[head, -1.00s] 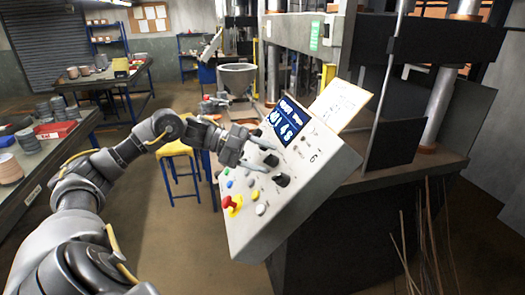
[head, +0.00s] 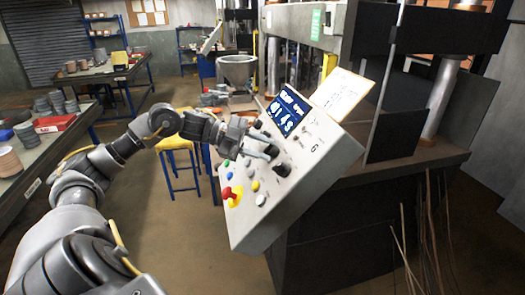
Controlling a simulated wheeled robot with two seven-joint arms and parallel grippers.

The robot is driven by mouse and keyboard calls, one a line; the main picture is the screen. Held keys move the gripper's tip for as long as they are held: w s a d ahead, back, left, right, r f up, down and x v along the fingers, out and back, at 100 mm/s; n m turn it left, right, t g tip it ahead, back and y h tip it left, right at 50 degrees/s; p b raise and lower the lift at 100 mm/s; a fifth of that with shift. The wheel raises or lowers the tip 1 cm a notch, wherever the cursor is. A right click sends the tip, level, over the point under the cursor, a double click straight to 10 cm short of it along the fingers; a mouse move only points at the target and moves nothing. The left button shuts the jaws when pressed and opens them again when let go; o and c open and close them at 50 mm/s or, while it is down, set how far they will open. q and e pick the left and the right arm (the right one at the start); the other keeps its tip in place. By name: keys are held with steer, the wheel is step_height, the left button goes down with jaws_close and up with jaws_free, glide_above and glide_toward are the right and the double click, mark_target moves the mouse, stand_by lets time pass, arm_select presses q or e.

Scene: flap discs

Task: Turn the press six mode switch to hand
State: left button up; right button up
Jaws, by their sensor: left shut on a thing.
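The slanted grey control panel (head: 300,180) of press six, marked with a 6, stands at the centre. It carries black knobs, coloured buttons and a lit blue screen (head: 287,110). My left gripper (head: 267,152) reaches in from the left and is shut on a black knob (head: 272,151) in the middle of the panel. The fingers partly cover this knob, so its pointer direction cannot be told. The labels are too small to read. Another black knob (head: 282,169) sits just below right, clear of the gripper. My right gripper is not in view.
A red stop button (head: 228,192) on a yellow base sits at the panel's lower left. A paper sheet (head: 342,95) stands at its upper edge. The press frame rises behind. A yellow stool (head: 175,143) stands behind my left arm. Workbenches with stacked discs line the left.

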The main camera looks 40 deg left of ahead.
arm_select(q)
steer(key=n+b, duration=0.1)
steer(key=f+n+t+b, duration=0.1)
steer(key=shift+s+d+n+t+b, duration=0.1)
steer(key=shift+s+n+t+b, duration=0.05)
steer(key=shift+n+t+b, duration=0.2)
steer(key=shift+r+n+t+y+b, duration=0.15)
steer(key=shift+n+t+y+b, duration=0.25)
steer(key=shift+n, duration=0.65)
steer(key=shift+s+d+r+n+t+y, duration=0.15)
steer(key=shift+n+t+y, duration=0.15)
steer(key=shift+n+t, duration=0.5)
steer(key=shift+n+t+y+p, duration=0.65)
steer(key=shift+n+p, duration=0.45)
steer(key=shift+n, duration=0.8)
steer(key=o, duration=1)
steer(key=shift+c, duration=0.2)
